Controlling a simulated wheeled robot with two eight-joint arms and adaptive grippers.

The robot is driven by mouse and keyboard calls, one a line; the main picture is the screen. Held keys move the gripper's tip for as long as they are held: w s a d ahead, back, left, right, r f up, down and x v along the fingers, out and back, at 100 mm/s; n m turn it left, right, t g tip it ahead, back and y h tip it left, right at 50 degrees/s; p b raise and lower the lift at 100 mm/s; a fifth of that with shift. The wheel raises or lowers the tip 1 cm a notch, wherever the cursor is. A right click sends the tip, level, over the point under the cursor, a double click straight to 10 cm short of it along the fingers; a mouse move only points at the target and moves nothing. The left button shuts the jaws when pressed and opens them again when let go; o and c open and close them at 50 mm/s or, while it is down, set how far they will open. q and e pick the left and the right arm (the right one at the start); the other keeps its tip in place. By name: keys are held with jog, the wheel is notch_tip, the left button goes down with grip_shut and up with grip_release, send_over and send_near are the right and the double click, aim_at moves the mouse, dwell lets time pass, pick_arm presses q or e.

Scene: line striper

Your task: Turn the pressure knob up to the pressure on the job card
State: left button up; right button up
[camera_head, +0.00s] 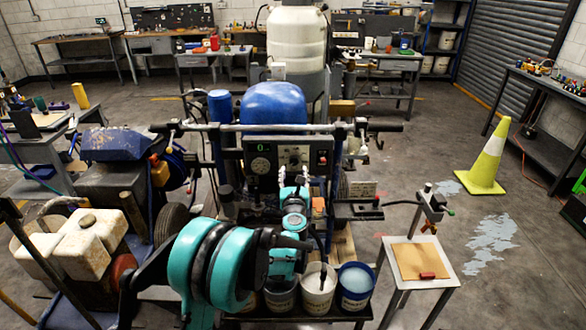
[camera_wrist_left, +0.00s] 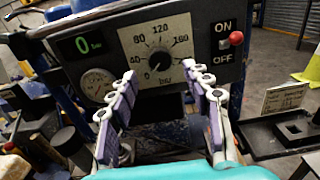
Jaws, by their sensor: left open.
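The pressure knob (camera_wrist_left: 160,62) is black and sits in the middle of a pale dial plate marked 40, 80, 120, 160 and bar. The knob (camera_head: 295,160) also shows on the control panel in the head view. A green display (camera_wrist_left: 80,45) left of it reads 0. My left gripper (camera_wrist_left: 162,92) is open and empty, its two fingers pointing at the panel just below and in front of the knob, apparently not touching it. A small printed card (camera_wrist_left: 285,97), possibly the job card, stands right of the panel; its text is too small to read. My right gripper is out of view.
A round gauge (camera_wrist_left: 97,84) is left of the dial. An ON/OFF switch with a red-ball lever (camera_wrist_left: 236,38) is close on the right. Paint buckets (camera_head: 356,284) stand below. A small stand (camera_head: 447,282) and a yellow cone (camera_head: 486,165) are to the right.

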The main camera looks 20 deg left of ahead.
aim_at(294, 162)
pick_arm(q)
jog(key=b+x, duration=0.1)
jog(key=x, duration=0.4)
jog(key=shift+w, duration=0.1)
jog(key=shift+c, duration=0.2)
grip_shut()
